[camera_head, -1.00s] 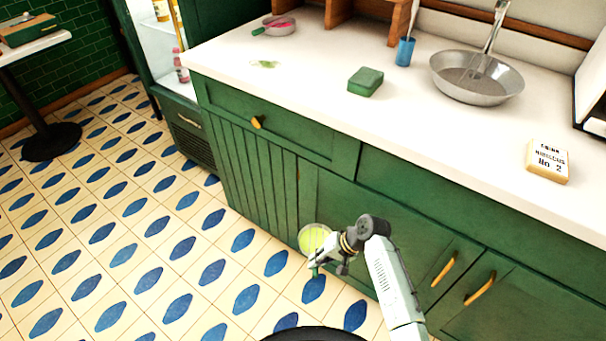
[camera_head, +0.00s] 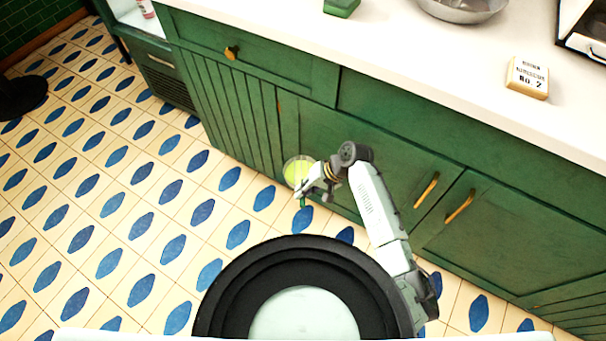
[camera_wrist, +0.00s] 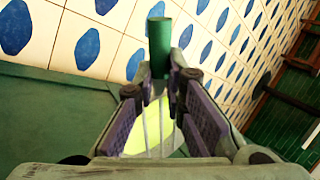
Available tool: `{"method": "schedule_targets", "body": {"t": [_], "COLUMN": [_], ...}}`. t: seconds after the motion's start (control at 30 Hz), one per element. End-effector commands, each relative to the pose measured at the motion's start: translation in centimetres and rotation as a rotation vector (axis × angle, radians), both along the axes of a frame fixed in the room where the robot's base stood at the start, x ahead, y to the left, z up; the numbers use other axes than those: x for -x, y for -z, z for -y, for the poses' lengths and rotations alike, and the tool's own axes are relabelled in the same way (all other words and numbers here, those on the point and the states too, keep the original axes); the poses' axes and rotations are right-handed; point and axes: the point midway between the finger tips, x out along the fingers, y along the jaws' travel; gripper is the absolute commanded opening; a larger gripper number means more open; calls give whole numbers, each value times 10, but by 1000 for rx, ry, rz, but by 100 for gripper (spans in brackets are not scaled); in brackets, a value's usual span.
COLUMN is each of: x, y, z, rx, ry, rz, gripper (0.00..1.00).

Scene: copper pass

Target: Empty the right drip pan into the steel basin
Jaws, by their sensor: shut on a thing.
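A small drip pan (camera_head: 292,172) holds yellow-green liquid, low beside the green cabinet front. My gripper (camera_head: 312,188) is at its right edge in the head view. In the wrist view, my gripper (camera_wrist: 158,105) is shut on the pan's handle, whose green grip (camera_wrist: 159,45) sticks out past the fingertips. Thin metal rods run between the fingers, and the yellow-green liquid (camera_wrist: 135,143) shows behind them. I cannot tell if the pan touches the floor. The steel basin (camera_head: 462,10) stands on the white counter, cut off by the top edge of the head view.
A green block (camera_head: 341,6) and a cream block marked No 2 (camera_head: 527,77) lie on the white counter (camera_head: 440,50). The green cabinet (camera_head: 390,150), with brass handles, stands close behind my arm.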

Motion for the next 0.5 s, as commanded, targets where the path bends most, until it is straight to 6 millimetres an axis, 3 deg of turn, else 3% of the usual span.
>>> {"method": "schedule_targets", "body": {"t": [0.17, 0.5], "x": [1, 18], "y": [18, 123], "z": [-1, -1], "rx": [-4, -10], "ry": [2, 5], "rz": [-1, -5], "gripper": [0, 0]}}
